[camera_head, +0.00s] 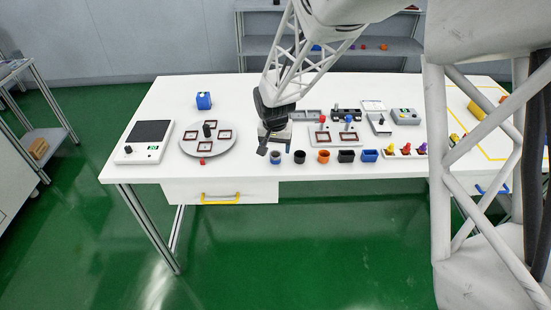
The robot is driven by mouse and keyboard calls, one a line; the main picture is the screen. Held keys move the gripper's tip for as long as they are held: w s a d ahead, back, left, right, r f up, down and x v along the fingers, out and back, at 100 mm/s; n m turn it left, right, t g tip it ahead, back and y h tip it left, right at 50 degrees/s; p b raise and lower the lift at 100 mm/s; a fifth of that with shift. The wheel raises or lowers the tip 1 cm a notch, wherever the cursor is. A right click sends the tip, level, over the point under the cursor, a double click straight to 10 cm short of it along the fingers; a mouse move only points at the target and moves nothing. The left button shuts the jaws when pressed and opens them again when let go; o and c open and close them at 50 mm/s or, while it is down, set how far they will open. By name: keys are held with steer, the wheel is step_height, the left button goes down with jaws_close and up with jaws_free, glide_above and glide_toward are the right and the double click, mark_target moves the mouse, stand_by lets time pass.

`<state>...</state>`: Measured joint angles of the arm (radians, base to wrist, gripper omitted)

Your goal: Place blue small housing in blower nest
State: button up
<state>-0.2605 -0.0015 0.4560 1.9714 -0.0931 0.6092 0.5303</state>
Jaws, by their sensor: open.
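A small blue open-topped housing (369,156) stands at the right end of the front row of cups and boxes. A larger blue block (204,101) stands alone at the back left. My gripper (268,148) hangs over the table beside the grey cup (275,157), left of the blue housing and apart from it. It is small in view, with nothing visible held in it. I cannot tell for sure which fixture is the blower nest. A pale plate with dark red square frames (321,138) lies behind the row, and a black fixture (346,113) stands behind that plate.
A round turntable (222,151) with square frames and a flat device with a black pad (149,132) are on the left. Black and orange cups (323,156) and a black box (346,156) fill the row. Grey devices (405,116) stand at the back right.

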mark_target(275, 154)
steer(key=shift+w+f, duration=0.2)
steer(key=shift+f, duration=1.05)
steer(key=shift+w+f, duration=0.2)
steer(key=shift+f, duration=1)
steer(key=c, duration=1.1)
steer(key=shift+o, duration=0.2)
steer(key=shift+r, duration=0.15)
steer(key=shift+r, duration=0.9)
steer(key=shift+s+d+r, duration=0.1)
steer(key=shift+s+r, duration=0.25)
steer(key=shift+r, duration=0.45)
steer(key=s+d, duration=0.1)
steer(key=s, duration=0.6)
steer(key=s+d+r, duration=0.1)
steer(key=s+d, duration=0.1)
steer(key=s, duration=0.5)
steer(key=shift+s+d+r, duration=0.15)
steer(key=shift+s+d, duration=0.1)
steer(key=shift+s, duration=0.15)
